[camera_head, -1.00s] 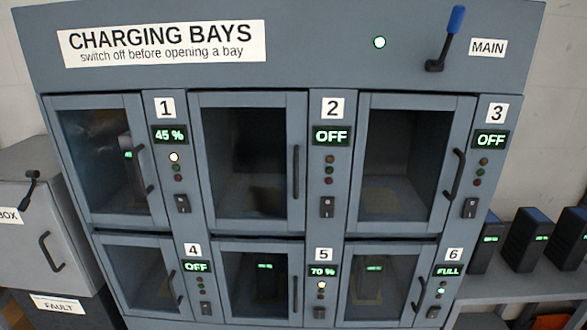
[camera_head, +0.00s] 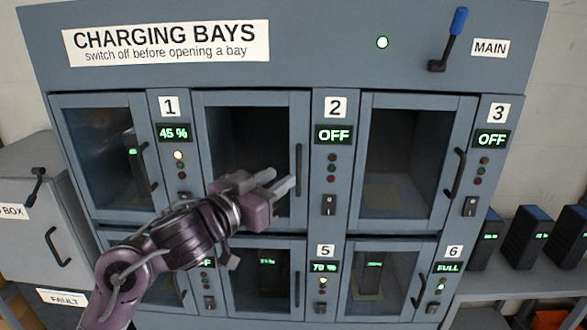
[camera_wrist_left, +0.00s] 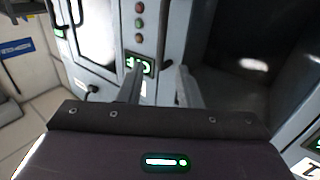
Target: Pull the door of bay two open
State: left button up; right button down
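The door of bay two (camera_head: 250,99) is the upper middle glass door, shut, with a dark vertical handle (camera_head: 299,160) on its right edge. The bay two display (camera_head: 333,135) reads OFF, and a switch (camera_head: 328,205) sits below its lamps. My left gripper (camera_head: 284,178) is in front of this door's lower right part, its fingertips just left of the handle in the head view. It is open, with a gap between the fingers, and holds nothing. The wrist view shows both fingers (camera_wrist_left: 157,82) apart too. I cannot tell whether they touch the handle. My right gripper is not in view.
Bay one (camera_head: 100,99) reads 45 %, bay three (camera_head: 415,101) reads OFF; their doors are shut. A blue-gripped MAIN lever (camera_head: 447,40) is at the top right. A grey box (camera_head: 40,210) stands at left, and black batteries (camera_head: 525,237) stand on a shelf at right.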

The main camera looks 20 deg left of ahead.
aim_at(297, 168)
pick_arm(q)
jog(key=x, duration=0.6)
jog(key=shift+w+f+p, duration=0.1)
jog(key=shift+w+p, duration=0.05)
jog(key=shift+p, duration=0.2)
jog(key=shift+c, duration=0.4)
grip_shut()
